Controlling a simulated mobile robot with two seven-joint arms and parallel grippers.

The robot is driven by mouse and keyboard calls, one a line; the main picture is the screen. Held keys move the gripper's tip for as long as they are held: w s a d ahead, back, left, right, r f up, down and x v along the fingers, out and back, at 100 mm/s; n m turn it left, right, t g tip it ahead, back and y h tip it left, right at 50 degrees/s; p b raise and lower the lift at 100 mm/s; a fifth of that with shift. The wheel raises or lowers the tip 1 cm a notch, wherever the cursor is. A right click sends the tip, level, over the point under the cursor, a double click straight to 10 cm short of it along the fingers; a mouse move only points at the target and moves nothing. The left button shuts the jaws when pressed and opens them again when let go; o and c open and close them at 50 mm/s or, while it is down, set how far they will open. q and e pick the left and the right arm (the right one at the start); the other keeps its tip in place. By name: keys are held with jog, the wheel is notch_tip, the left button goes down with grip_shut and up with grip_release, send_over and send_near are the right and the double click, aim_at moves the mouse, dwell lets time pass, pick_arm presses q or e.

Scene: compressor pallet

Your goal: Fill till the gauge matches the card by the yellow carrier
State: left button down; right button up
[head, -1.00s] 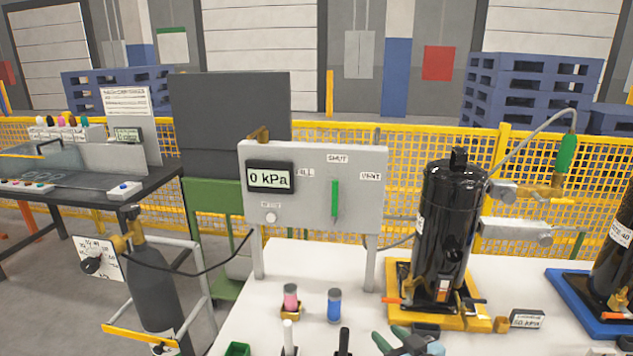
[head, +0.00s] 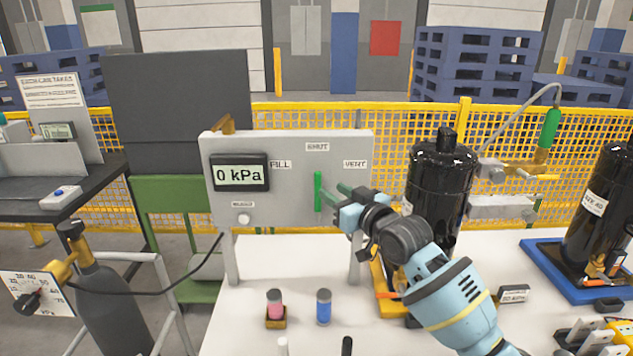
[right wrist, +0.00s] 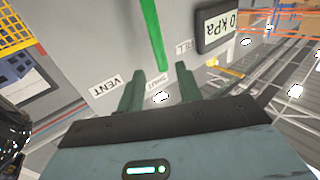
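The gauge (head: 240,173) on the grey panel (head: 290,210) reads 0 kPa. The green valve handle (head: 318,190) stands upright under the SHUT label, between FILL and VENT. My right gripper (head: 332,194) is in front of the panel, close to the handle. In the right wrist view its fingers (right wrist: 158,86) are open and empty, with the green handle (right wrist: 153,35) beyond the gap. The black compressor (head: 440,190) stands on the yellow carrier (head: 390,303), partly hidden by my right arm. The small card (head: 513,293) sits right of the carrier; its text is too small to read surely. My left gripper is out of view.
A pink-banded vial (head: 275,305) and a blue vial (head: 323,307) stand on the white table (head: 245,335) below the panel. A second compressor (head: 598,220) stands on a blue carrier (head: 550,270). A gas cylinder (head: 108,305) with a dial is at left.

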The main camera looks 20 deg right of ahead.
aim_at(320, 184)
jog(key=shift+b+x, duration=0.3)
jog(key=shift+x, duration=3.45)
jog(key=shift+c, duration=0.2)
jog(key=shift+f, duration=0.1)
grip_shut()
